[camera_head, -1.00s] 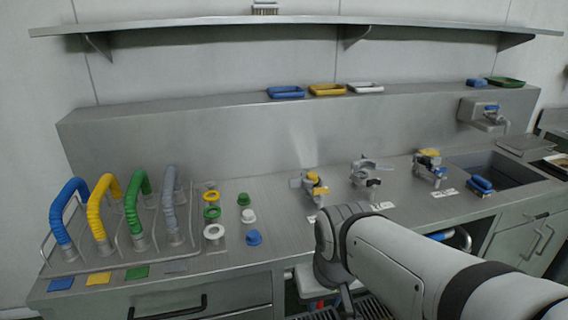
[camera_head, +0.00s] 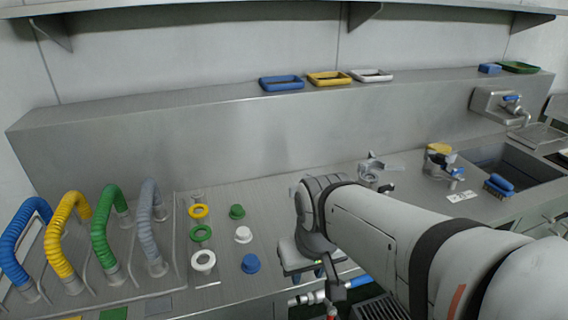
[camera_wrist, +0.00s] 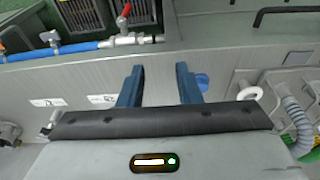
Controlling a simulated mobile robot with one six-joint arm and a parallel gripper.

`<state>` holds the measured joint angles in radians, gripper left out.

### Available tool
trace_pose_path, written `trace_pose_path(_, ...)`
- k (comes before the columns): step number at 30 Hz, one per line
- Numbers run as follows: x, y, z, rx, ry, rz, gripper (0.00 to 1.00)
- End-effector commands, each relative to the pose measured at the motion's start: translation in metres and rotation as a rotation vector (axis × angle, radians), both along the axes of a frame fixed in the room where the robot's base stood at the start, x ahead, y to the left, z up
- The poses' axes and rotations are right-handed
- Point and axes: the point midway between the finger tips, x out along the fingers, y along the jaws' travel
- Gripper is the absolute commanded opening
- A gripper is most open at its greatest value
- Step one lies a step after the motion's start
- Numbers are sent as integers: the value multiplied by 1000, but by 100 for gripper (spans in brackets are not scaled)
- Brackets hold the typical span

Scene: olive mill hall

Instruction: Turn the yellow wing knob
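A grey fitting with a flat yellow knob (camera_head: 439,149) stands on the counter left of the sink. Another fitting with a yellow knob, seen earlier to its left, is now hidden behind my arm; I cannot tell which of the two is the wing knob. In the wrist view my gripper (camera_wrist: 160,68) points down over the counter's front edge, its two dark blue fingers apart with nothing between them. No yellow knob shows clearly in the wrist view.
A grey fitting (camera_head: 375,168) stands beside my arm. Coloured hoses (camera_head: 110,232) and several caps and rings are to the left. A blue pipe with a red-handled valve (camera_wrist: 122,24) runs below the counter front. A blue brush (camera_head: 499,184) lies by the sink.

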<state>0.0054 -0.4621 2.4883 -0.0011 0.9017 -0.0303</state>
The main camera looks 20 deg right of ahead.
Motion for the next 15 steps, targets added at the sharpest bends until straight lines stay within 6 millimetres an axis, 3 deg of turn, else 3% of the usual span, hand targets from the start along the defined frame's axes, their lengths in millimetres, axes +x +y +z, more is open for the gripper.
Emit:
trace_pose_path(5,38,-7,21,-46,33,199,31)
trace_pose_path(10,103,-35,42,-108,87,547,31)
trace_pose_path(15,169,-74,47,-149,133,922,31)
